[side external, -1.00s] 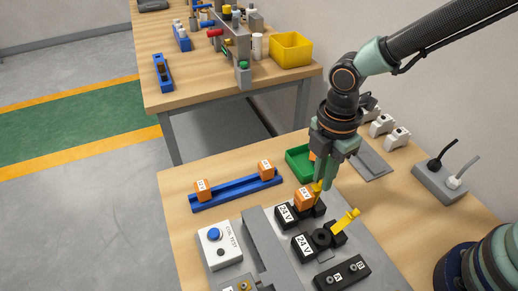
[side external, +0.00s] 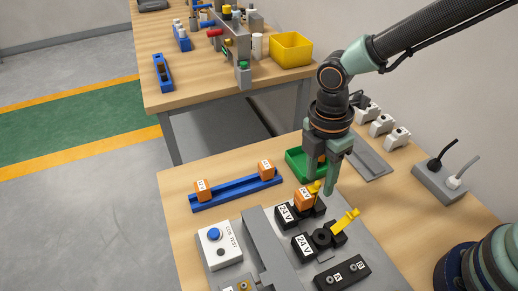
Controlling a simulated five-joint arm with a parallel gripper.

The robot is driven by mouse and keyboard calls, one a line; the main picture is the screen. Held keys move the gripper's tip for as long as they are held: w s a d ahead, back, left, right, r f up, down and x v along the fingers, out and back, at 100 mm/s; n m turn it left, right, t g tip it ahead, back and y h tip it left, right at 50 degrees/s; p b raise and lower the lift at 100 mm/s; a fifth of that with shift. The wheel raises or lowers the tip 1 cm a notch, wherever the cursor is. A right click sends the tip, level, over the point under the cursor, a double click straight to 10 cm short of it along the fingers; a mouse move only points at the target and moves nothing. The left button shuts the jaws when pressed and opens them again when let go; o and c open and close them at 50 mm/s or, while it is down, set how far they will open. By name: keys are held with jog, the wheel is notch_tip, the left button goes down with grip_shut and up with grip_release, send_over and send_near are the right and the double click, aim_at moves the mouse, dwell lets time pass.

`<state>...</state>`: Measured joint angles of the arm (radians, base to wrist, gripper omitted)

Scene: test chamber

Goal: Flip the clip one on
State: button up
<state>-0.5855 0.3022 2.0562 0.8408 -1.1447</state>
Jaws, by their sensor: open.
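Two black sockets marked 24 V stand on the grey plate. The rear socket (side external: 285,215) holds an orange relay block (side external: 303,199), with a yellow clip (side external: 316,188) close against its right side. The front socket (side external: 303,245) has no block in it, and its yellow clip (side external: 346,220) leans out to the upper right. My gripper (side external: 321,185) is open and points down at the rear socket's clip. One finger is just right of that clip; the other is partly hidden by the block. I cannot tell whether a finger touches the clip.
A blue rail (side external: 235,190) with two orange blocks lies at the left. A green bin (side external: 296,160) stands behind my gripper. A white coil test box (side external: 219,245) and a black terminal block marked A and B (side external: 342,273) are near the front. A grey power strip (side external: 446,184) is at right.

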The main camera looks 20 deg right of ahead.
aim_at(316, 182)
notch_tip(316, 182, up, 12)
jog(key=shift+w+a, duration=0.2)
jog(key=shift+w, duration=0.05)
dwell(0.3)
jog(key=s+d+r+m+t, duration=0.1)
jog(key=d+r+m+t, duration=0.1)
jog(key=d+m, duration=0.8)
jog(key=d+r+m+t, duration=0.1)
jog(key=d+m+t, duration=0.3)
jog(key=d+m, duration=0.5)
jog(key=shift+s+d+r+m, duration=0.35)
jog(key=shift+s+d+m, duration=0.05)
jog(key=shift+d, duration=0.2)
